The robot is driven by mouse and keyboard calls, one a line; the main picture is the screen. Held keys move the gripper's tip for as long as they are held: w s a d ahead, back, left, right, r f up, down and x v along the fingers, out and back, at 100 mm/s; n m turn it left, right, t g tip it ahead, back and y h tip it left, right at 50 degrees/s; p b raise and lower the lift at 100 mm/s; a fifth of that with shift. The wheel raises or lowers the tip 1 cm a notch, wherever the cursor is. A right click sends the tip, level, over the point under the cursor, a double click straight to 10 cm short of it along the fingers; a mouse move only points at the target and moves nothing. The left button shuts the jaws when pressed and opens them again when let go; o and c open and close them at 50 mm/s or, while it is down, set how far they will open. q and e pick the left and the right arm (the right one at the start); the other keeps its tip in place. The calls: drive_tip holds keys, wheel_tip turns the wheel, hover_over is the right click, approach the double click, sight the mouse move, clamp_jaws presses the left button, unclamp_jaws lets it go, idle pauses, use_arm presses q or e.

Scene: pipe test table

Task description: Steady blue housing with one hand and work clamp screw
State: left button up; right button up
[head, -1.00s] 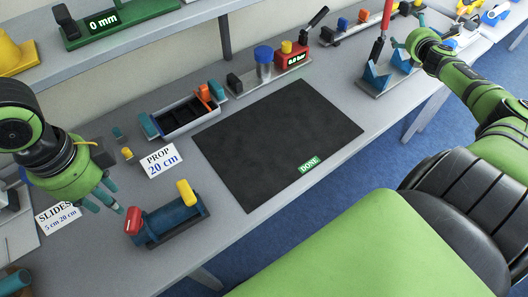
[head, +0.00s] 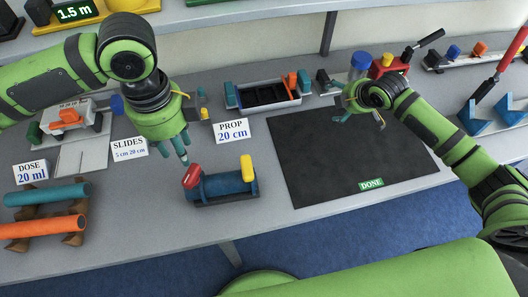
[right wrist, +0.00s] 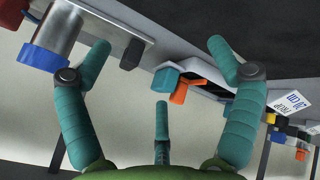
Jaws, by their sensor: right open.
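The blue housing (head: 224,187) lies on the grey table. It has a red knob (head: 192,176) at its left end and a yellow block (head: 247,167) at its right end; I cannot tell which is the clamp screw. My left gripper (head: 183,153) points down just behind and above the red end, and looks apart from it. Its fingers overlap in the head view, so their opening is unclear. My right gripper (head: 360,118) is open and empty over the back part of the dark mat. In the right wrist view its fingers (right wrist: 160,105) are spread, and the housing does not show.
The dark mat (head: 340,165) is bare right of the housing. The PROP card (head: 231,131) and SLIDES card (head: 129,148) lie nearby. Teal and orange tubes (head: 45,228) rest at left.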

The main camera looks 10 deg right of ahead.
sight(247, 172)
drive_tip(key=s+a, duration=0.1)
drive_tip(key=a, duration=0.2)
drive_tip(key=a+r+g+y, duration=0.1)
drive_tip(key=a, duration=0.3)
drive_tip(key=s+a+y, duration=0.1)
drive_tip(key=a, duration=0.2)
drive_tip(key=shift+s+a+r+n+g, duration=0.3)
drive_tip(key=shift+a+r+n+g, duration=0.05)
drive_tip(key=shift+n+g, duration=0.05)
drive_tip(key=s+a+r+n+g+y, duration=0.1)
drive_tip(key=s+a+r+n+g, duration=0.15)
drive_tip(key=s+a, duration=0.55)
drive_tip(key=s+a+r+n+g+y, duration=0.1)
drive_tip(key=s+a+r+g, duration=0.15)
drive_tip(key=s+a, duration=0.55)
drive_tip(key=shift+g, duration=0.4)
drive_tip(key=x, duration=0.4)
drive_tip(key=w+x, duration=0.1)
drive_tip(key=x, duration=0.2)
drive_tip(key=shift+a, duration=0.1)
